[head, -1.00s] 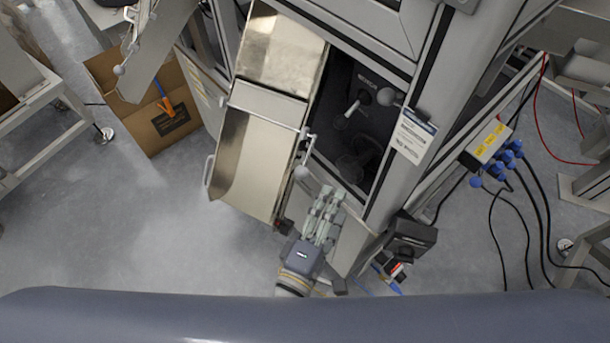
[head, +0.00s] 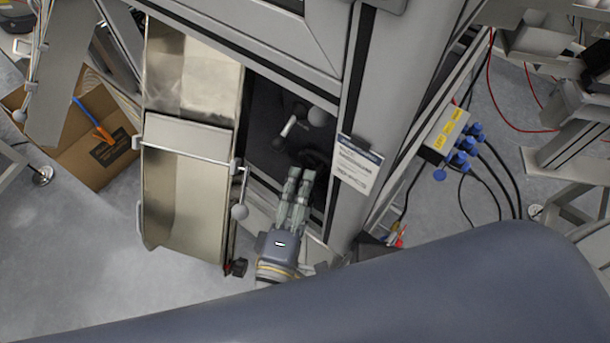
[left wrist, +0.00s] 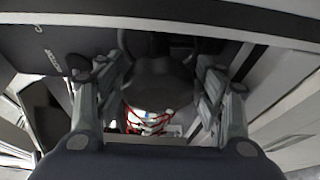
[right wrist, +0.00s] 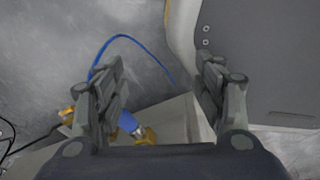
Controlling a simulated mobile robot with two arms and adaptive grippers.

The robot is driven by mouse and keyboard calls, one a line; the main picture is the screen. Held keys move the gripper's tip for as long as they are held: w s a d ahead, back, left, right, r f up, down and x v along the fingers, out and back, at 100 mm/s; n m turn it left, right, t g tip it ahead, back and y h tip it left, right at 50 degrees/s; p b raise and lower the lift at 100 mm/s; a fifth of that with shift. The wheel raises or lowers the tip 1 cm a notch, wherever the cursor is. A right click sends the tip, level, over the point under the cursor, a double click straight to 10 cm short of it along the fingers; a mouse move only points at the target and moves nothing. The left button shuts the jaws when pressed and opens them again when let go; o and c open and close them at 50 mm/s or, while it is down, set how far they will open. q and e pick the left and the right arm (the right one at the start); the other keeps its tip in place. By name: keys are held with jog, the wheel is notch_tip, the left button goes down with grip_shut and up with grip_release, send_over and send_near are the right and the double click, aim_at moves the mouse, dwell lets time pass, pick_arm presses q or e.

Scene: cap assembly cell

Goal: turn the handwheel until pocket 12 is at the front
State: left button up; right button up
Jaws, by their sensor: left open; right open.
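A dark, rounded, knob-like part, which looks like the handwheel (left wrist: 160,84), lies between the spread fingers of my left gripper (left wrist: 157,72) in the left wrist view. I cannot tell whether the fingers touch it. In the head view my left gripper (head: 299,178) reaches into the dark cabinet opening and largely covers this part. No pocket or pocket number is readable in any view. My right gripper (right wrist: 160,66) is open and empty in the right wrist view, with floor and a grey panel beyond it.
A lever with a white grip (head: 288,127) is inside the opening. A labelled cabinet post (head: 355,165) is close on the right. A cardboard box (head: 85,160) lies far left.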

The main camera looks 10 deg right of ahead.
pick_arm(q)
jog(key=shift+s, duration=0.1)
jog(key=shift+c, duration=1.1)
jog(key=shift+r, duration=0.1)
jog(key=c, duration=0.4)
pick_arm(e)
jog(key=s+a, duration=0.2)
jog(key=s, duration=0.3)
pick_arm(q)
jog(key=shift+c, duration=0.9)
jog(key=n+p, duration=0.1)
jog(key=p, duration=0.1)
jog(key=shift+r+p, duration=0.25)
jog(key=shift+p, duration=0.05)
jog(key=n+g+p, duration=0.2)
jog(key=n+p, duration=0.1)
jog(key=p, duration=0.5)
jog(key=shift+r+n, duration=0.1)
jog(key=shift+n, duration=0.3)
jog(key=shift+f+n+g+p, duration=0.3)
jog(key=shift+n+p, duration=0.2)
jog(key=shift+p, duration=0.4)
pick_arm(e)
notch_tip(320, 180, up, 12)
jog(key=w+d, duration=0.1)
jog(key=w, duration=0.1)
